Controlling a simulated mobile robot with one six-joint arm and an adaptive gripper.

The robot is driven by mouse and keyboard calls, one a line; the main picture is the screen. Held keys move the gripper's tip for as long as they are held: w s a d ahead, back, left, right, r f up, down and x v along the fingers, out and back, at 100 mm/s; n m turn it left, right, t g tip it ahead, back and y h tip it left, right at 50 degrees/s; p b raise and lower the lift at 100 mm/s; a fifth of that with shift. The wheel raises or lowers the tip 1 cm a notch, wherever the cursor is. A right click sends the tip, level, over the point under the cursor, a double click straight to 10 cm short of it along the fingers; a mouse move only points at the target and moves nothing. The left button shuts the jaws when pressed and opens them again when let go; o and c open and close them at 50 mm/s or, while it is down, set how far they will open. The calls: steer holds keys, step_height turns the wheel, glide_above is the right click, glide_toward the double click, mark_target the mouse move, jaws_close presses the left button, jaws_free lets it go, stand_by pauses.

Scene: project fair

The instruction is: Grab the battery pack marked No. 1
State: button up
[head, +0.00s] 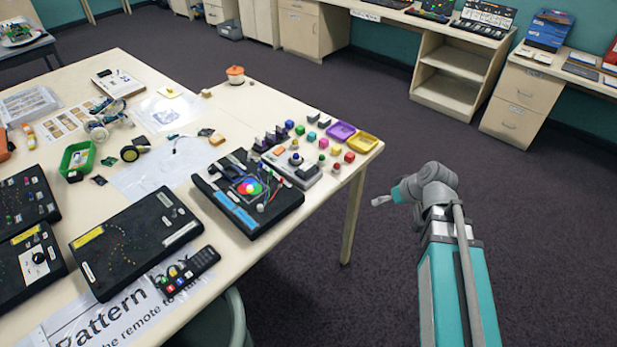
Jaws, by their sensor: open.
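I cannot make out a battery pack marked No. 1; any such marking is too small to read at this distance. Several small dark upright blocks (271,139) stand among coloured pieces near the right end of the table, and I cannot tell what they are. My gripper (377,201) is at the end of my raised arm, over the floor to the right of the table. It is open, small in view, and apart from everything on the table.
The pale table (222,105) holds black project boards (135,240), a board with a coloured disc (247,200), a remote (187,272), a green tray (77,160), and purple (340,132) and yellow (363,142) trays. Desks with drawers (521,102) line the wall. Carpet between is clear.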

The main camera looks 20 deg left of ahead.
steer(key=w+a+r+n+t+y+b, duration=0.1)
steer(key=w+a+n+y+b, duration=0.1)
steer(key=a, duration=0.5)
steer(key=w+a+n+t+y+b, duration=0.1)
steer(key=w+a+n+y+b, duration=0.1)
steer(key=a, duration=0.6)
steer(key=shift+w+a+r+n+y+b, duration=0.35)
steer(key=shift+n+y+b, duration=0.3)
steer(key=shift+n+y, duration=0.4)
steer(key=shift+s, duration=0.15)
steer(key=b, duration=0.3)
glide_toward(306, 166)
steer(key=x, duration=0.4)
steer(key=shift+f, duration=0.15)
steer(key=shift+a+f, duration=0.15)
steer(key=shift+a, duration=0.35)
steer(key=shift+w, duration=0.25)
